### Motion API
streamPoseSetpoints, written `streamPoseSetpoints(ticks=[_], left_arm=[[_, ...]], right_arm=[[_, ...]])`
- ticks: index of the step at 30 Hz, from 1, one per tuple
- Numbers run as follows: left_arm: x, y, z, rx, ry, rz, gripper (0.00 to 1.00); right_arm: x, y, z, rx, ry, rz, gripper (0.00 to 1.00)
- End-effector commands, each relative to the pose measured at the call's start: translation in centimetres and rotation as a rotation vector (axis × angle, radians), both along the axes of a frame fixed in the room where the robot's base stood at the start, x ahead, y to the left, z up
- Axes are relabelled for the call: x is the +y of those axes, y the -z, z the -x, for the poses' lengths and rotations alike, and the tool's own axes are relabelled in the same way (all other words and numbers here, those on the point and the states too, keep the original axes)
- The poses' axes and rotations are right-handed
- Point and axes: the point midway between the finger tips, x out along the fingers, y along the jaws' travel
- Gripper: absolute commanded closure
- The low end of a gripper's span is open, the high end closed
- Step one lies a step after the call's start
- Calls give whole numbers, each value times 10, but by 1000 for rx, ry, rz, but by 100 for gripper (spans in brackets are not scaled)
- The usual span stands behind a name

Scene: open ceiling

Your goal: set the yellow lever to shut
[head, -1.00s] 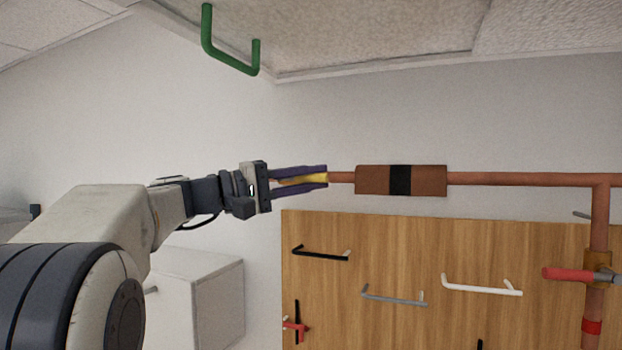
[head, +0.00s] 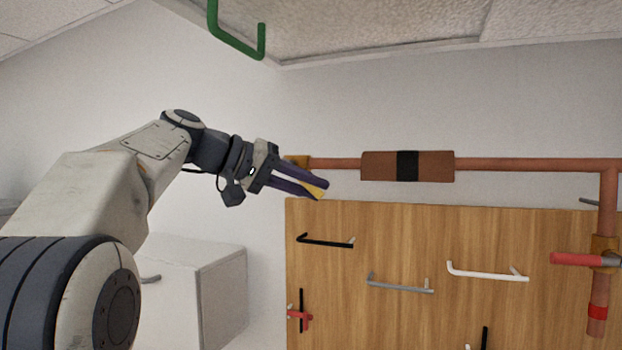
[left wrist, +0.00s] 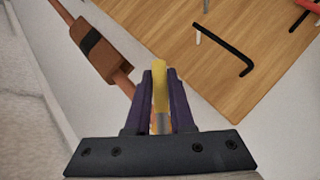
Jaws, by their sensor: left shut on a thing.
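The yellow lever (head: 316,191) shows between the purple fingers of my left gripper (head: 304,187). In the head view the lever and the fingers point right and slightly down, at an angle to the copper pipe (head: 335,164). A brass valve body (head: 298,161) shows behind the fingers at the pipe's left end. In the left wrist view my left gripper (left wrist: 160,95) is shut on the yellow lever (left wrist: 160,85), with a grey part of it nearer the palm. The fingers hide much of the lever. My right gripper is not in view.
A brown sleeve with a black band (head: 407,166) sits on the pipe. A wooden board (head: 400,225) with black, grey and white handles is below. A red lever (head: 575,258) is on the right pipe. A green handle (head: 237,42) hangs above. A white cabinet (head: 222,295) stands lower left.

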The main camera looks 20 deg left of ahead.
Motion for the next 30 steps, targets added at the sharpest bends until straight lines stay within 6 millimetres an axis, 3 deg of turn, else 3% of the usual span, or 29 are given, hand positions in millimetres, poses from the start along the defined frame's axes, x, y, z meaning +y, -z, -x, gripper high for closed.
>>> streamPoseSetpoints(ticks=[18, 30], left_arm=[[27, 17, -3, -64, 3, -571, 100], [42, 21, -5, -93, 2, -813, 100]], right_arm=[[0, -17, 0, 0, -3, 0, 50], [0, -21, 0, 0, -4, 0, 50]])
